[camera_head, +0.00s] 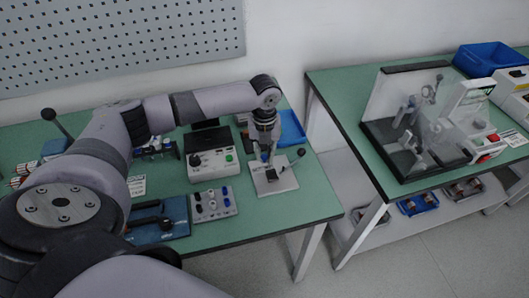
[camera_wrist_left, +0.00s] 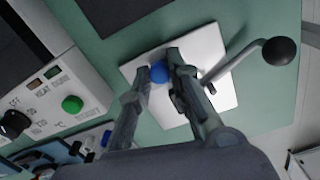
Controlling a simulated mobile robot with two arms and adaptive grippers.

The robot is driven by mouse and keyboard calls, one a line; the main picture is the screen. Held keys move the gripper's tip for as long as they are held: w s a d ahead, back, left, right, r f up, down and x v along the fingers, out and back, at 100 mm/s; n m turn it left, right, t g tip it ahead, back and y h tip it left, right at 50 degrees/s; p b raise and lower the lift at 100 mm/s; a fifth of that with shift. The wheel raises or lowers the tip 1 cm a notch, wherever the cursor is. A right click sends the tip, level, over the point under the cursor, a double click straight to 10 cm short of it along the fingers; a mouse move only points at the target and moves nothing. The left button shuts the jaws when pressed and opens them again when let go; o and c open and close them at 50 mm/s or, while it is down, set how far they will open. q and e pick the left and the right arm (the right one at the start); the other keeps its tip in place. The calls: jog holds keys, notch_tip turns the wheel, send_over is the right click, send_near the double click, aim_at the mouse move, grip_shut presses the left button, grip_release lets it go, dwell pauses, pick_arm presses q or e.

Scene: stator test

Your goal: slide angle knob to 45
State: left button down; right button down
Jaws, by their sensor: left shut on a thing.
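A white plate device (camera_head: 274,184) lies near the right end of the left green table. It also shows in the left wrist view (camera_wrist_left: 213,52). A small blue knob (camera_wrist_left: 159,73) is on it, between my left fingertips. My left gripper (camera_head: 266,158) points down over the plate, and its fingers (camera_wrist_left: 161,65) are closed on the blue knob. A lever with a black ball (camera_wrist_left: 279,51) rises from the plate's right side, apart from the fingers. The fingers partly hide the plate, and I cannot read any angle marks. My right gripper is not in view.
A white control box (camera_head: 207,166) with a green button stands left of the plate. A panel of knobs (camera_head: 213,203) is in front of it. A blue bin (camera_head: 292,127) lies behind the plate. A second table (camera_head: 345,108) stands right, across a gap.

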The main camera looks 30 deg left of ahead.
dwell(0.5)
pick_arm(q)
jog(key=shift+s+a+r+p, duration=0.1)
jog(key=shift+s+a+p, duration=0.1)
jog(key=shift+p, duration=0.2)
jog(key=shift+s+a+r+p, duration=0.1)
jog(key=shift+s+a+p, duration=0.45)
jog(key=shift+s+p, duration=0.25)
jog(key=shift+a, duration=0.2)
jog(key=shift+f, duration=0.25)
jog(key=c, duration=1.5)
grip_release()
jog(key=shift+s, duration=0.1)
jog(key=shift+o, duration=0.2)
